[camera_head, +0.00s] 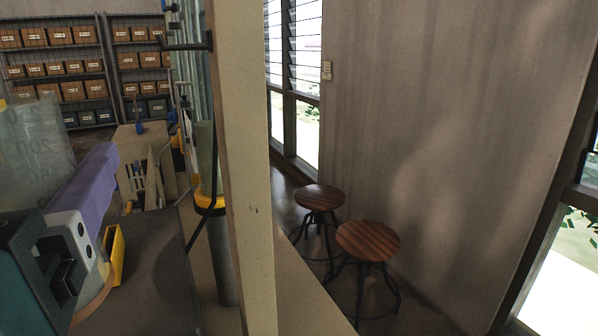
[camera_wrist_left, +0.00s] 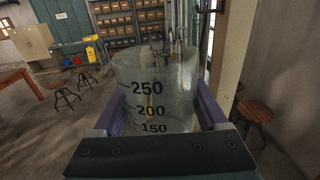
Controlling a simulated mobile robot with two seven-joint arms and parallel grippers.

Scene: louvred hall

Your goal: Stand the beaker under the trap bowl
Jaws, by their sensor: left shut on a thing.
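The clear beaker (camera_wrist_left: 153,90) is held between the purple fingers of my left gripper (camera_wrist_left: 160,112) in the left wrist view. It bears dark marks 250, 200 and 150 and looks roughly upright. Its lower part is hidden by the gripper. In the head view part of the beaker (camera_head: 36,140) shows at the left edge, beyond one purple finger of the left gripper (camera_head: 85,185). I cannot make out the trap bowl for certain in either view. My right gripper is not in view.
A pale upright post (camera_head: 243,170) stands mid-view, close by a grey pipe with a yellow collar (camera_head: 206,201). Two wooden stools (camera_head: 368,241) stand to the right before a wall. Shelves of boxes (camera_head: 60,65) stand at the back. Open floor shows left in the wrist view.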

